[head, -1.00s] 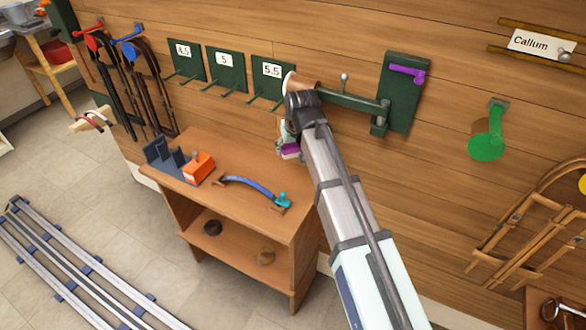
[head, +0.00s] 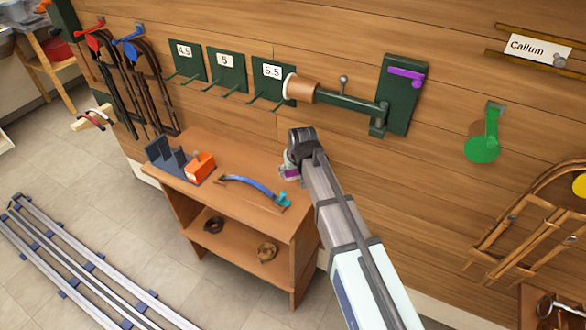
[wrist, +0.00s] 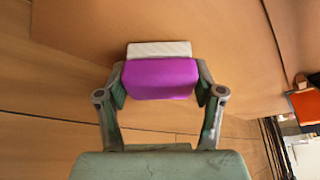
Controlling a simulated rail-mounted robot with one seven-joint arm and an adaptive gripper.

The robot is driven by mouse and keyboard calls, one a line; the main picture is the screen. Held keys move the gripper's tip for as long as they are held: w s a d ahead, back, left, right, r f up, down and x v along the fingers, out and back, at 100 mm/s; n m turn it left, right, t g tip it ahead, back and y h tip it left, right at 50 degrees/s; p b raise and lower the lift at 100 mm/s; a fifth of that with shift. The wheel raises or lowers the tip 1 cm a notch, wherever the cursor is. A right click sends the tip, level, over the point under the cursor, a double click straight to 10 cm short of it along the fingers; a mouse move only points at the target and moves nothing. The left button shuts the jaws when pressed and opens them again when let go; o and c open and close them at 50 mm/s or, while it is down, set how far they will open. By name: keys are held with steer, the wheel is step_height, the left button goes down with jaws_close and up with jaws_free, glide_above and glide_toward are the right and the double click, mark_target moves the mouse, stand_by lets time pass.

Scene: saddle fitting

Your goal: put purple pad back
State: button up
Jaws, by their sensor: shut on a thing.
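The purple pad (wrist: 160,79) has a purple face and a white, ribbed-looking block beyond it. My gripper (wrist: 160,84) is shut on the pad, with one finger on each side. In the head view the pad (head: 289,174) shows as a small purple and white patch at the tip of my arm. It is near the right side of the wooden bench top (head: 232,165); I cannot tell whether it touches the top. A dark slotted rack (head: 172,160) stands on the left of the bench with an orange block (head: 200,166) at its right end.
A blue curved piece with a teal end (head: 250,186) lies on the bench, left of my gripper. A green wall arm with a brown cylinder (head: 303,89) sticks out above the bench.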

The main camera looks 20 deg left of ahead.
steer(key=shift+f, duration=0.25)
steer(key=o, duration=1.1)
steer(key=shift+r, duration=0.1)
steer(key=shift+r, duration=0.2)
steer(key=b+v, duration=0.1)
steer(key=v, duration=1)
steer(key=shift+r+b, duration=0.35)
steer(key=shift+r, duration=0.05)
steer(key=shift+s+d, duration=0.1)
steer(key=shift+d, duration=0.05)
